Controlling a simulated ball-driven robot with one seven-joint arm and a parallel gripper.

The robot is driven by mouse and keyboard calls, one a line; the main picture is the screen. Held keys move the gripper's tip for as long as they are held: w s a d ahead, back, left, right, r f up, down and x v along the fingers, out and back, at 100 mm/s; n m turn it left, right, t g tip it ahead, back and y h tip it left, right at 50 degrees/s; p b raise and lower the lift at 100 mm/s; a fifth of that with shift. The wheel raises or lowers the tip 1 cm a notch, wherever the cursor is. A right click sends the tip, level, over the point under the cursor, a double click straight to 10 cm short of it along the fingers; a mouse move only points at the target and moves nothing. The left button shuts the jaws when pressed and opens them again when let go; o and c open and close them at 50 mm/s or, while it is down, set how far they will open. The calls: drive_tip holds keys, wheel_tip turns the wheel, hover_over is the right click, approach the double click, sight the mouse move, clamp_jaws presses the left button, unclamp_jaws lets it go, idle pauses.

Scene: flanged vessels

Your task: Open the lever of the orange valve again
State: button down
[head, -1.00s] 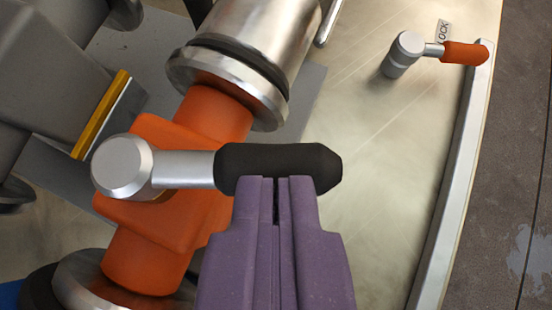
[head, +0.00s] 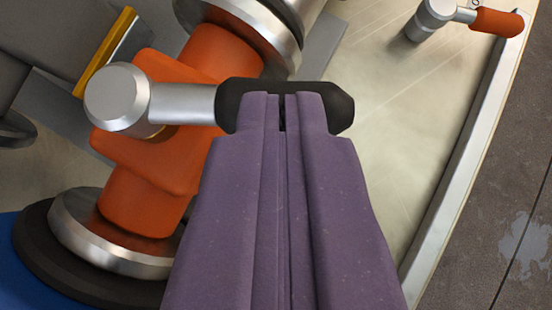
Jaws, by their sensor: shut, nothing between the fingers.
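The orange valve (head: 145,207) sits left of centre in the head view, between metal flanges. Its lever has a silver hub (head: 117,97), a silver shaft (head: 183,104) and a black grip (head: 342,107) pointing right, across the valve body. My purple gripper (head: 282,98) comes up from the bottom with its fingers together and empty. Its tips overlap the near side of the black grip in the picture. I cannot tell whether they touch it. The fingers hide part of the grip's middle and lower edge.
A smaller lever with an orange handle (head: 497,22) stands at the upper right near a metal rim (head: 470,150). A steel flange (head: 100,240) is at the lower left. A yellow-edged block (head: 105,52) is at the upper left. The pale plate right of the gripper is clear.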

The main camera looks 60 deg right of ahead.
drive_tip(key=d+n+t+b, duration=0.1)
drive_tip(key=b, duration=0.3)
drive_tip(key=d+n+y+b, duration=0.1)
drive_tip(key=n+b, duration=0.1)
drive_tip(key=b, duration=0.3)
drive_tip(key=shift+w+d+f+t+y, duration=0.1)
drive_tip(key=shift+d+f+t+y, duration=0.05)
drive_tip(key=shift+f+t+y, duration=0.2)
drive_tip(key=shift+w+n+b, duration=0.15)
drive_tip(key=shift+n+b, duration=0.15)
drive_tip(key=shift+b, duration=0.2)
drive_tip(key=shift+n+t+y, duration=0.55)
drive_tip(key=shift+n, duration=0.25)
drive_tip(key=shift+w+d+r+b, duration=0.15)
drive_tip(key=shift+w+d+b, duration=0.75)
drive_tip(key=shift+b, duration=0.45)
drive_tip(key=shift+w+d+r+b, duration=0.15)
drive_tip(key=shift+w+d+b, duration=0.7)
drive_tip(key=shift+b, duration=0.45)
drive_tip(key=shift+w+r, duration=0.1)
drive_tip(key=shift+w, duration=0.05)
drive_tip(key=shift+a, duration=0.15)
